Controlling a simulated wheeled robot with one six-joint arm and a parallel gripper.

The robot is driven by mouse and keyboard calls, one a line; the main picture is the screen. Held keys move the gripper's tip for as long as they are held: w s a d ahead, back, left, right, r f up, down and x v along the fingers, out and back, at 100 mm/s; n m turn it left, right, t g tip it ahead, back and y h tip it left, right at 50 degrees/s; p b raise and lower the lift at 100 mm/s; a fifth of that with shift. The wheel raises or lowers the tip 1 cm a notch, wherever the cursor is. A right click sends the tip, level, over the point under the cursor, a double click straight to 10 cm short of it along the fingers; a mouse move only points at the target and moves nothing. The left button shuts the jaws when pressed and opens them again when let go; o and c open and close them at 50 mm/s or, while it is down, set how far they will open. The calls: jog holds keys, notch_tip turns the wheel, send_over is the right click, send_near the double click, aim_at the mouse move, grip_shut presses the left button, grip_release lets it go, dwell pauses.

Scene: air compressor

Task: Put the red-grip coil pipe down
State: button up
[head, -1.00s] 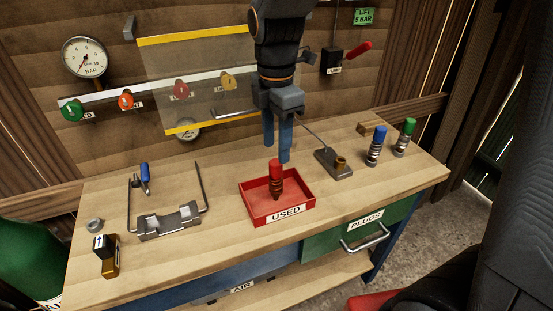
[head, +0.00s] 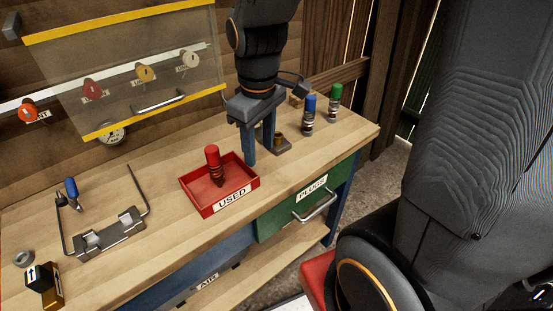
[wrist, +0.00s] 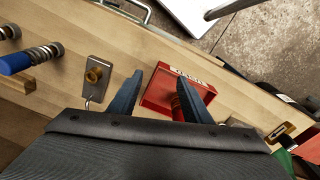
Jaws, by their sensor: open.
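The red-grip coil pipe (head: 213,165) stands upright in the red tray (head: 241,208) labelled USED, its red grip up and its dark coil end down. In the wrist view the red grip (wrist: 190,98) shows partly behind one finger, over the red tray (wrist: 155,100). My gripper (head: 260,158) is open and empty. It is to the right of the pipe, just beyond the tray's right wall, with its fingers pointing down. It is apart from the pipe in the head view.
A brass fitting on a grey base (head: 279,142) stands close behind my gripper. Blue-topped (head: 308,116) and green-topped (head: 334,104) pieces stand at the back right. A metal rack (head: 109,236) is on the left. Bare bench lies between rack and tray.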

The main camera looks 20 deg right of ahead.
jog(key=s+d+f+m, duration=0.1)
jog(key=m, duration=0.1)
jog(key=s+d+f+m, duration=0.1)
jog(key=m, duration=0.1)
jog(key=s+d+f+m, duration=0.1)
jog(key=m, duration=0.1)
jog(key=shift+s+d+f+m, duration=0.15)
jog(key=shift+s+m, duration=0.1)
jog(key=shift+m, duration=0.05)
dwell(1.2)
